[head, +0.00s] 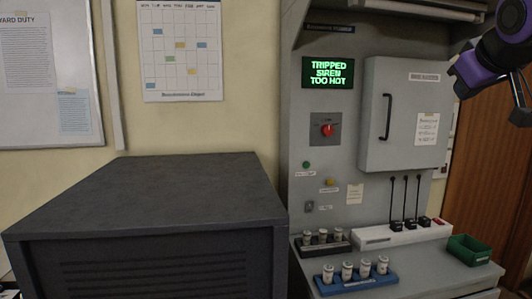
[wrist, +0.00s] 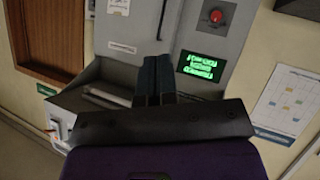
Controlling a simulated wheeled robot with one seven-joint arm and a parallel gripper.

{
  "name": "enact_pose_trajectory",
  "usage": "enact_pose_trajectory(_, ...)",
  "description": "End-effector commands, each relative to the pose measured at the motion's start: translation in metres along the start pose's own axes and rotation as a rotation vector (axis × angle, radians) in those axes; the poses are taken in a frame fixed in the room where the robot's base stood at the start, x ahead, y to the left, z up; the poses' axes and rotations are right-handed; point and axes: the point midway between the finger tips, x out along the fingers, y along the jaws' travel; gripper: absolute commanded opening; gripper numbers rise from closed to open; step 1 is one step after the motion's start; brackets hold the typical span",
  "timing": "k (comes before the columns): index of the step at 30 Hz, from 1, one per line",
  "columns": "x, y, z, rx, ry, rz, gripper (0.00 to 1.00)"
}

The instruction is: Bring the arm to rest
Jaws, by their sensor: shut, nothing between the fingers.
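My arm shows at the top right of the head view, with my gripper (head: 519,96) partly at the picture's edge, in the air in front of the console's right side and the wooden door. In the wrist view, which shows the console upside down, my gripper (wrist: 158,72) has its two dark fingers side by side and shut, with nothing held. The fingers point toward the grey console (wrist: 222,48), apart from it as far as I can tell. The green-lit display (head: 328,72) reads "TRIPPED SIREN TOO HOT"; it also shows in the wrist view (wrist: 201,65).
A grey cabinet door (head: 397,140) with a handle is closed. On the console ledge are a blue rack (head: 355,284) of labelled cylinders, a dark rack (head: 323,247), a white strip (head: 400,236) with plugs and a green bin (head: 469,250). A dark cabinet (head: 150,200) stands left.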

Motion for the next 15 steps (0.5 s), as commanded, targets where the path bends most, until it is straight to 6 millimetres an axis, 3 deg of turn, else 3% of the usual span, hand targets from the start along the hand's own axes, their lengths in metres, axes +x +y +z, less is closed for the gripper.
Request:
enact_pose_trajectory(1,-0.005,-0.024,0.025,0.022,-0.052,-0.053,0.0)
enact_pose_trajectory(6,-0.023,-0.09,0.111,0.097,-0.248,-0.204,0.0)
enact_pose_trajectory(12,-0.046,-0.141,0.19,0.144,-0.437,-0.316,0.0)
enact_pose_trajectory(15,-0.053,-0.153,0.212,0.155,-0.492,-0.343,0.0)
